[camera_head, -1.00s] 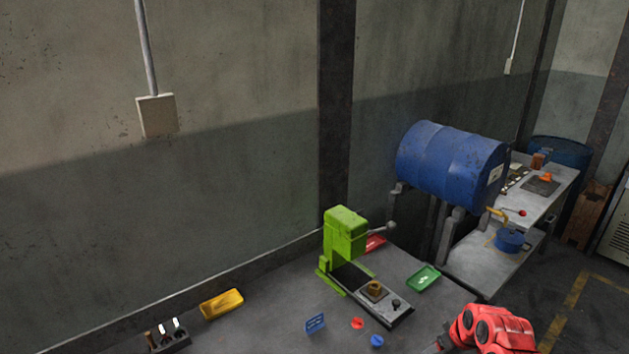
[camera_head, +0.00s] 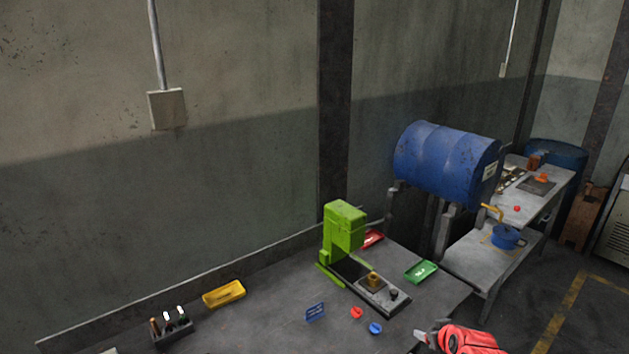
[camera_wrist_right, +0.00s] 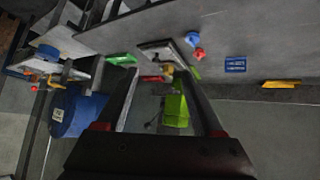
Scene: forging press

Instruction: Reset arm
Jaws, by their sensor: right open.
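My right gripper (camera_head: 424,337) is at the bottom right of the head view, at the table's front edge, at the end of my red arm. In the right wrist view, its two dark fingers (camera_wrist_right: 160,74) are spread apart with nothing held between them. The green press (camera_head: 343,232) stands on the table, away from the gripper. A brass-coloured piece (camera_head: 374,279) sits on the press's base plate. The press also shows between the fingers in the wrist view (camera_wrist_right: 176,111). My left gripper is not in view.
The grey table (camera_head: 265,315) holds a yellow tray (camera_head: 223,293), a tool holder (camera_head: 174,331), a blue card (camera_head: 315,312), red (camera_head: 357,312) and blue (camera_head: 375,328) pieces, a green tray (camera_head: 421,271) and a red tray (camera_head: 371,239).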

